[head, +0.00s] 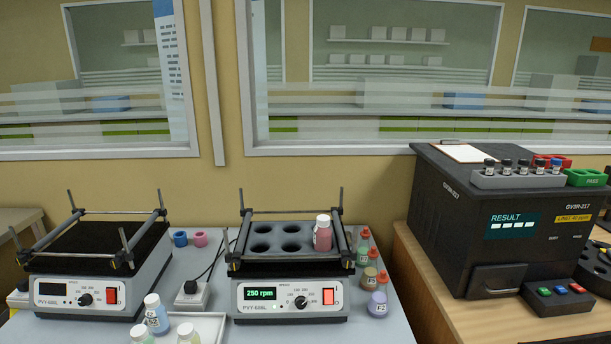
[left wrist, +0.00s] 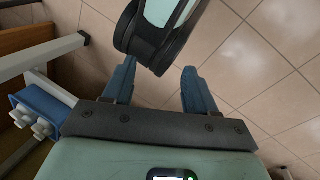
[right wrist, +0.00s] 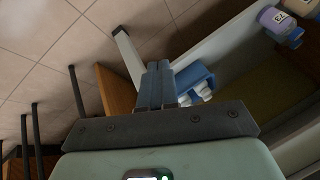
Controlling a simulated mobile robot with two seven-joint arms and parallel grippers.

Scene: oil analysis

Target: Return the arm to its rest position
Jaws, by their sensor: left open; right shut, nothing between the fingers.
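My left gripper (left wrist: 158,92) shows in the left wrist view. Its two blue fingers are apart with nothing between them, above the tiled floor. My right gripper (right wrist: 157,68) shows in the right wrist view. Its fingers are closed together and hold nothing, beside the table's edge. Neither gripper shows in the head view. A red bottle (head: 323,234) stands in a rack hole on the right shaker (head: 290,295), whose display reads 250 rpm. The left shaker (head: 97,285) carries no bottle.
A black analyser (head: 470,230) with a RESULT screen stands on the wooden bench at right, with a vial rack (head: 518,180) on top. Several bottles (head: 156,315) stand at the table's front, and more line the right shaker's right side. A blue holder (right wrist: 194,82) is near my right fingers.

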